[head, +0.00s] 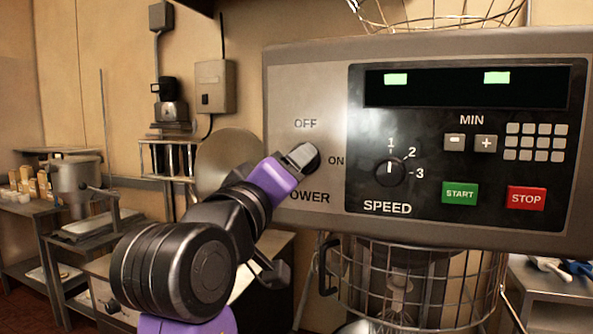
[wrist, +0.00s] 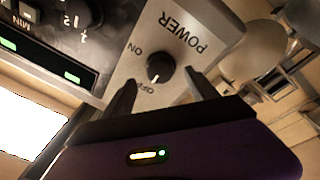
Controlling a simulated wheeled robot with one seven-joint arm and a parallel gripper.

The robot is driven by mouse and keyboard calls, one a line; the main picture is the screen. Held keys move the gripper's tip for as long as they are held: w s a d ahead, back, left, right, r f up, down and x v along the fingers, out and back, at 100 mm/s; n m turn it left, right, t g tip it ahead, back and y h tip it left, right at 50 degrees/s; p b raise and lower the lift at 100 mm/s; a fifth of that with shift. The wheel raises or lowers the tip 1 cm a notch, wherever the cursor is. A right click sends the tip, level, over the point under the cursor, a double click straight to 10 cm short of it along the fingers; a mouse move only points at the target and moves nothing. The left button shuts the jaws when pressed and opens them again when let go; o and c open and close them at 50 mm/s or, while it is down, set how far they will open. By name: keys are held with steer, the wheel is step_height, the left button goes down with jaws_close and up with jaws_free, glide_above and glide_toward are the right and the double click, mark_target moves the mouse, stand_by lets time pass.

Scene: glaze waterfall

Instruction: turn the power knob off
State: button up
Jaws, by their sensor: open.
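The power knob (wrist: 160,66) is a round black knob on the grey control panel (wrist: 190,22), with ON and OFF lettering beside it in the wrist view. A small pale mark shows on the knob's lower edge, toward the OFF lettering; its exact angle is hard to tell. My gripper (wrist: 161,78) is open, with one dark finger on either side of the knob and gaps visible in the picture. Contact is not visible. In the head view my gripper (head: 302,155) is in front of the knob and hides most of it.
The speed knob (head: 390,171), green START button (head: 460,194) and red STOP button (head: 526,198) are to the right on the same panel. A wire cage (head: 445,285) is below it. Shelves with containers (head: 72,185) stand far left.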

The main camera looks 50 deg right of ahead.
steer(key=shift+v, duration=1.5)
